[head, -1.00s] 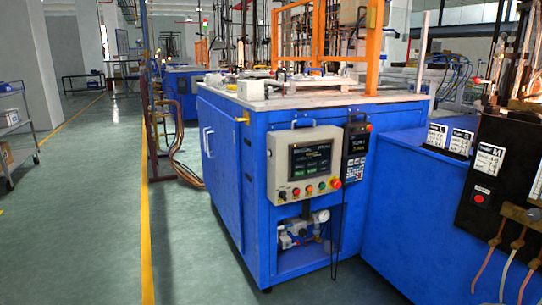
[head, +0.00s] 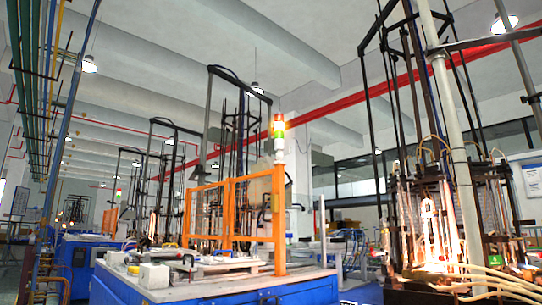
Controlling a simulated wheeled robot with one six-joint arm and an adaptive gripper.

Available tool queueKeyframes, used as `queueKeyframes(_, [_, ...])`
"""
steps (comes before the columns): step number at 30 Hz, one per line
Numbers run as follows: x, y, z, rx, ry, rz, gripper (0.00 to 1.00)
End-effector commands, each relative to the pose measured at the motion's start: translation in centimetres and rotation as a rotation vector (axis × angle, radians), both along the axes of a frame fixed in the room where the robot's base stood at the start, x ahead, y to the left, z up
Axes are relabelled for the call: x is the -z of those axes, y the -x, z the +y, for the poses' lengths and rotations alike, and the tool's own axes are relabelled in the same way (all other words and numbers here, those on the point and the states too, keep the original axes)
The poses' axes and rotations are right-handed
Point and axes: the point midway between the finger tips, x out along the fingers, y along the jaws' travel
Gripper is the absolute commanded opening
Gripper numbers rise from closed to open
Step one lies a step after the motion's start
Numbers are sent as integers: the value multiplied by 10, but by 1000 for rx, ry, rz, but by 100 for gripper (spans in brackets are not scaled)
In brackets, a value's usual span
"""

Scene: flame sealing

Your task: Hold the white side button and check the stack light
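The stack light (head: 279,132) stands on a white pole at the right post of the orange guard frame. The upper part looks bright, but I cannot tell for sure which band is lit. A small white box (head: 154,276) sits at the front left of the blue machine's top (head: 215,288). I cannot make out a button on it. My gripper is not in view.
The orange guard frame (head: 236,215) rises from the machine top. A tall dark rig with glowing parts (head: 430,225) stands at the right. A second, distant stack light (head: 118,195) and blue machine (head: 82,262) are at the left.

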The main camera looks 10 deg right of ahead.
Motion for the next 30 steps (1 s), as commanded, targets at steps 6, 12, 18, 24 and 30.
queueKeyframes(6, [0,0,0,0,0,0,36])
queueKeyframes(12, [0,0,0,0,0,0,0])
queueKeyframes(18, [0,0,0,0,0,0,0])
queueKeyframes(24, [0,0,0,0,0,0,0])
queueKeyframes(30, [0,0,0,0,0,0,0])
